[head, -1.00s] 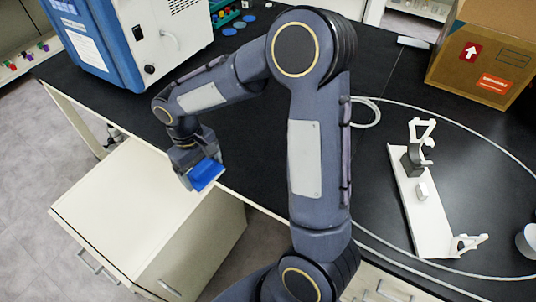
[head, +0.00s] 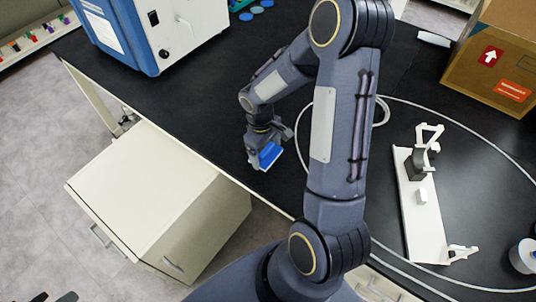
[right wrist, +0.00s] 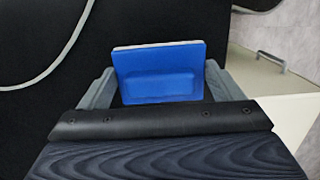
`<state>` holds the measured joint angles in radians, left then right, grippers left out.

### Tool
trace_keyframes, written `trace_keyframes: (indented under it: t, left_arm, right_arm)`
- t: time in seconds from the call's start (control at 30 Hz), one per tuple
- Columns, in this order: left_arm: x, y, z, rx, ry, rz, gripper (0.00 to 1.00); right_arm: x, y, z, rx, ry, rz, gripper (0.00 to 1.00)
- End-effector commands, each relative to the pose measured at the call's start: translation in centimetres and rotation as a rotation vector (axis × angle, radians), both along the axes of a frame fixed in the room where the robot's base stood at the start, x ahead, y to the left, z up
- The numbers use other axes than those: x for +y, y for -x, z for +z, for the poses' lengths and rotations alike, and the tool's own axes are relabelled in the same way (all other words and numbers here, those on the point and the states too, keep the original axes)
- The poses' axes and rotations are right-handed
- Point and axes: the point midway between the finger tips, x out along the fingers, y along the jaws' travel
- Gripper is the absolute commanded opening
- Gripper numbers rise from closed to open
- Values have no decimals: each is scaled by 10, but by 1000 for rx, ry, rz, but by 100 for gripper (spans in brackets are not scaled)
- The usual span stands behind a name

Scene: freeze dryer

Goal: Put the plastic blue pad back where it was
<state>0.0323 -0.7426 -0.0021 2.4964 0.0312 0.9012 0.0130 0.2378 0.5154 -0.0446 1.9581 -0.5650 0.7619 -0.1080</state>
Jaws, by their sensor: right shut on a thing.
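The blue plastic pad (head: 266,157) is held in my right gripper (head: 268,150), above the black bench near its front edge. In the right wrist view the pad (right wrist: 158,82) stands between the two grey fingers of my right gripper (right wrist: 158,88), with its flat blue face and a pale upper edge showing. The fingers are shut on its sides. Only the dark tips of my left gripper (head: 54,297) show at the bottom left corner of the head view, set apart and with nothing visible between them.
A blue and white machine (head: 155,30) stands at the back left of the bench (head: 205,95). A white stand (head: 422,215), a looped pale tube (head: 480,140) and a cardboard box (head: 490,60) are on the right. A white cabinet (head: 140,190) stands below the front edge.

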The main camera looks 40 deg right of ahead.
Motion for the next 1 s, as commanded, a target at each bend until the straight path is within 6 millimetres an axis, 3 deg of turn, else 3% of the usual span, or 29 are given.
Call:
trace_keyframes:
  t: [0.07, 0.23, 0.67, 0.7, 0.77, 1.0]
  left_arm:
    - [0, 0, 3, 0, 0, 0, 0]
    - [0, 0, 2, 0, 0, 0, 0]
    - [0, 0, -3, 0, 0, 0, 0]
    - [0, 0, -2, 0, 0, 0, 0]
    - [0, 0, -1, 0, 0, 0, 0]
    - [0, 0, 0, 0, 0, 0, 0]
  right_arm:
    - [-8, 3, -9, 4, 0, -5, 65]
    - [-6, 2, -33, 3, -1, -1, 65]
    - [-6, 1, -42, 0, 0, -2, 65]
    - [-6, 1, -41, 0, 0, -2, 89]
    - [-6, 1, -40, 0, 0, -2, 97]
    - [-6, 1, -40, 0, 0, -2, 100]
